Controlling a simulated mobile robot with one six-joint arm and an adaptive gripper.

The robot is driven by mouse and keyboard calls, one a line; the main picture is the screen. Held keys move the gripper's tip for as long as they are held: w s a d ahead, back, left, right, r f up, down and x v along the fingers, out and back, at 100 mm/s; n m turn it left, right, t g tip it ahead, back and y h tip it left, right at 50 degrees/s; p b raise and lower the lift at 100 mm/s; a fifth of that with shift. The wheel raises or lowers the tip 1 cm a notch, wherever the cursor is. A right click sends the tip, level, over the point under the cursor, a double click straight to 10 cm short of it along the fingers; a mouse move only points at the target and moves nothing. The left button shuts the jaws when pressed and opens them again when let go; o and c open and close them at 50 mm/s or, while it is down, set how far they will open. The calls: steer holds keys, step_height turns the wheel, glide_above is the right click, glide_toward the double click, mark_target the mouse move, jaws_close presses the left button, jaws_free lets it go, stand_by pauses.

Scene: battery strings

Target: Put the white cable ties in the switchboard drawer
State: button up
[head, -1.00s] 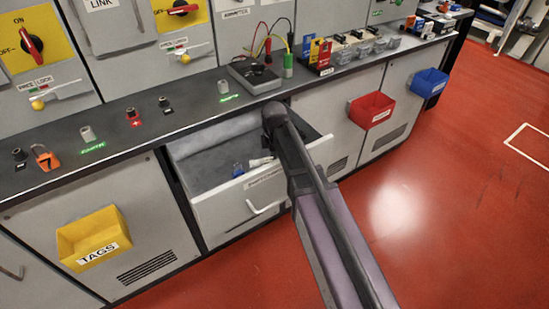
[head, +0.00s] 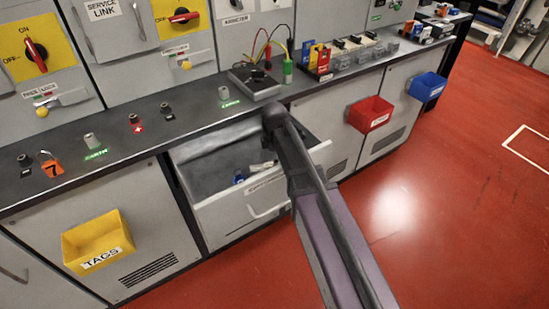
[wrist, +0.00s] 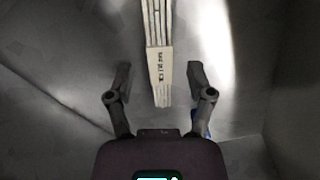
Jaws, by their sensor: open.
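The bundle of white cable ties (wrist: 158,25) shows in the wrist view, with a pale printed band around it. Its near end lies between the fingers in the picture, with a gap on each side. My gripper (wrist: 159,68) is open, and neither finger touches the bundle. I cannot tell whether the bundle rests on the drawer floor. The switchboard drawer (head: 210,172) is pulled open in the head view, and a small white piece (head: 262,166) shows inside it. My arm hides my gripper and part of the drawer's right side there.
A blue item (head: 239,177) lies in the drawer, and a bit of blue (wrist: 200,122) shows by the right finger. The worktop (head: 190,118) above carries terminals and a meter. A yellow bin (head: 85,243) and a red bin (head: 371,114) hang on the cabinet fronts.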

step_height(320, 180, up, 10)
steer(key=p, duration=0.9)
stand_by(0.7)
